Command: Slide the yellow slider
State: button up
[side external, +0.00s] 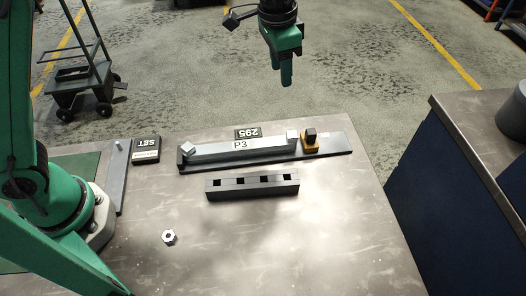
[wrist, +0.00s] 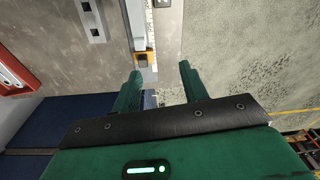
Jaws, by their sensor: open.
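The yellow slider (side external: 310,147) has a dark block on top and sits near the right part of a long rail (side external: 340,143) on the bench. A light-grey bar labelled P3 (side external: 215,149) lies along the rail to its left, with a pale block (side external: 292,135) at its right end, beside the slider. The slider also shows in the wrist view (wrist: 142,60), just beyond my left finger. My gripper (side external: 286,80) is open and empty, raised above and behind the slider, apart from it. In the wrist view its two green fingers (wrist: 160,72) are spread.
A black block with several square holes (side external: 252,187) lies in front of the rail. The bench front right is clear.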

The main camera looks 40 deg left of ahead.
jog(key=m+g, duration=0.1)
jog(key=m, duration=0.1)
send_over(311, 131)
notch_tip(311, 131, down, 8)
jog(key=shift+d+f, duration=0.1)
jog(key=shift+f, duration=3.85)
grip_shut()
